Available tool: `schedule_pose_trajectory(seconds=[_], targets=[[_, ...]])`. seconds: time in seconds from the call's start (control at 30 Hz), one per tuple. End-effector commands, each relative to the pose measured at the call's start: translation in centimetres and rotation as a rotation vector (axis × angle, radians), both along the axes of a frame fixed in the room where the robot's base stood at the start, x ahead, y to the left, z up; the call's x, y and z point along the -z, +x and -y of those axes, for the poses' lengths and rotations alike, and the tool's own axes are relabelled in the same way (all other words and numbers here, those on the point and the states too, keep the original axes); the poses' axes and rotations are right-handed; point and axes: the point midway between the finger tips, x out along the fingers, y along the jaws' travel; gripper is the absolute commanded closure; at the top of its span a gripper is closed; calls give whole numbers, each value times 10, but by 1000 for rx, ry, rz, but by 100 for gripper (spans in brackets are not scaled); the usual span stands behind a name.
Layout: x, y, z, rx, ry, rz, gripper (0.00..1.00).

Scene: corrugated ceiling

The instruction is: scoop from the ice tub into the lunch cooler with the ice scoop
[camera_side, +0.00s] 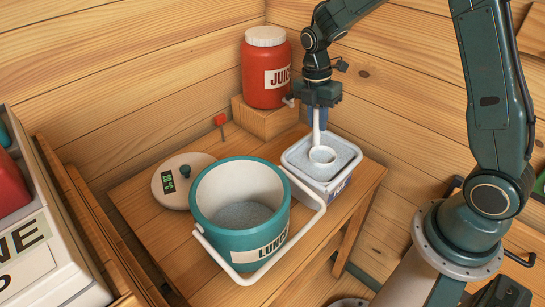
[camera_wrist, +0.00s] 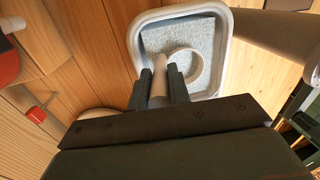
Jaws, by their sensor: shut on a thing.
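My gripper (camera_side: 318,112) is shut on the white handle of the ice scoop (camera_side: 321,154); it also shows in the wrist view (camera_wrist: 161,88). The scoop hangs handle up, with its round head in the white ice tub (camera_side: 293,165), at the ice surface. The wrist view shows the scoop head (camera_wrist: 193,66) against the pale granular ice inside the tub (camera_wrist: 225,22). The teal lunch cooler (camera_side: 203,212) stands open to the left of the tub, with some pale ice at its bottom and its white handle lowered to the right. How much ice the scoop holds I cannot tell.
The cooler's round lid (camera_side: 168,190) with a green display lies left on the wooden table (camera_side: 140,205). A red juice jug (camera_side: 265,80) stands on a wooden block (camera_side: 262,121) behind. A small red marker (camera_side: 220,120) stands at the table's back edge.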

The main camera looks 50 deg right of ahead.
Motion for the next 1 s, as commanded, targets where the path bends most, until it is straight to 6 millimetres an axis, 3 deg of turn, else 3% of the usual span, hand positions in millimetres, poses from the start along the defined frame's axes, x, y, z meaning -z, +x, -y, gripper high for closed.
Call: schedule_pose_trajectory(seconds=[0.4,1.0], targets=[[20,0,0,0,0,1,100],[22,0,0,0,0,1,100]])
